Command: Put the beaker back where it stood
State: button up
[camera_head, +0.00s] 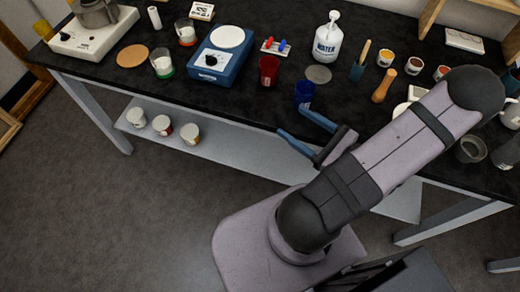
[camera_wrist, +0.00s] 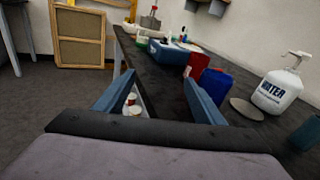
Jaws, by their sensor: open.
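A glass beaker with green contents (camera_head: 162,66) stands on the black bench beside a round cork mat (camera_head: 132,56). A second glass beaker with orange-red contents (camera_head: 186,34) stands behind it to the right. Which one the task means I cannot tell. My gripper (camera_head: 291,122) is open and empty at the bench's front edge, just in front of a blue cup (camera_head: 304,93) and well to the right of both beakers. In the wrist view, my gripper's blue fingers (camera_wrist: 158,80) are spread wide, with the blue cup (camera_wrist: 220,82) behind the right finger.
A red cup (camera_head: 268,70), a blue stirrer with a white plate (camera_head: 222,57), a bare grey disc (camera_head: 318,73) and a water bottle (camera_head: 327,40) stand on the bench (camera_head: 225,97). A white hotplate (camera_head: 92,38) holds a pot. Several jars stand on the lower shelf (camera_head: 235,148).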

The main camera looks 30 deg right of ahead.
jog(key=a+n+g+y, duration=0.5)
jog(key=a+n+g, duration=0.15)
jog(key=a, duration=0.25)
jog(key=s+a+f+n+g+h, duration=0.35)
jog(key=s+a+n+g, duration=0.45)
jog(key=n+g, duration=0.55)
jog(key=w+d+r+n+t+h, duration=0.2)
jog(key=w+r+n+t+h, duration=0.1)
jog(key=n+h, duration=0.5)
jog(key=w+n+t, duration=0.1)
jog(key=w+n, duration=0.1)
jog(key=shift+d+r+n, duration=0.2)
jog(key=shift+d+n, duration=0.05)
jog(key=shift+n, duration=0.05)
jog(key=shift+r+p, duration=0.65)
jog(key=shift+f, duration=0.15)
